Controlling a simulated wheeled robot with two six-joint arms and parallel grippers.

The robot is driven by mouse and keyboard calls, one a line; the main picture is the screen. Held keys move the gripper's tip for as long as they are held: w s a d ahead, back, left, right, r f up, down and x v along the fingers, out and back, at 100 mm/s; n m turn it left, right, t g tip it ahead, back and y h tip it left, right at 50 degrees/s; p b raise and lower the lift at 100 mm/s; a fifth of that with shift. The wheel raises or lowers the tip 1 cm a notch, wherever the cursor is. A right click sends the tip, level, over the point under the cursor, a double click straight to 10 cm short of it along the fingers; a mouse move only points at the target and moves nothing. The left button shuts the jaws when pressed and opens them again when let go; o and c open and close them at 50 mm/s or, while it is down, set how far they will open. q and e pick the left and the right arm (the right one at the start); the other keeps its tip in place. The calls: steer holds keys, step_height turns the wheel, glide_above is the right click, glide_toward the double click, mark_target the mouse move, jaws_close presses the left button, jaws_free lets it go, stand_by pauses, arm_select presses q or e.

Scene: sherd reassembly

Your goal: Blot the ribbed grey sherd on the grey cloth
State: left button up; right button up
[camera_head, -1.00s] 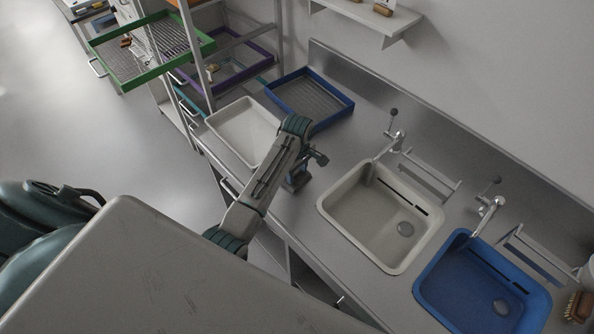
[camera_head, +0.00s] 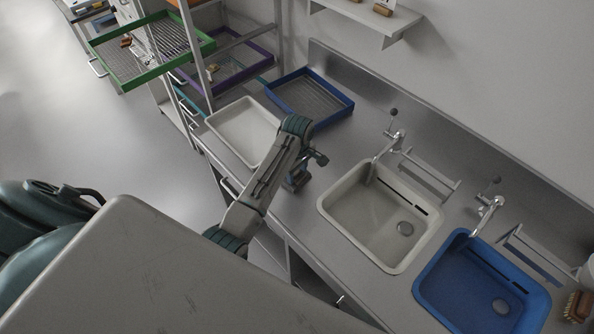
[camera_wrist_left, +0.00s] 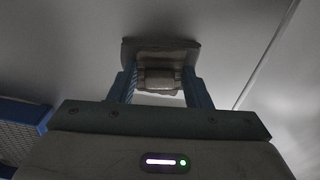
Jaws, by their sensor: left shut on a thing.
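My left gripper (camera_head: 297,182) is low over the steel counter, between the white tray and the cream sink; my own arm hides much of what is beneath it. In the left wrist view its fingers (camera_wrist_left: 160,82) are shut on a small greyish piece, the ribbed grey sherd (camera_wrist_left: 160,77). Its ribs are too dim to make out. A flat grey-brown patch, seemingly the grey cloth (camera_wrist_left: 160,46), lies right behind the sherd. I cannot tell whether they touch. Neither sherd nor cloth can be made out in the head view. My right gripper is not in view.
A white tray (camera_head: 226,112) and a blue tray (camera_head: 346,111) stand on the counter to the left. A cream sink (camera_head: 340,226) and a blue sink (camera_head: 450,307) with taps lie to the right. A brush (camera_head: 577,307) sits at the far right.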

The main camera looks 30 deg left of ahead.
arm_select(q)
steer(key=shift+r, duration=3.45)
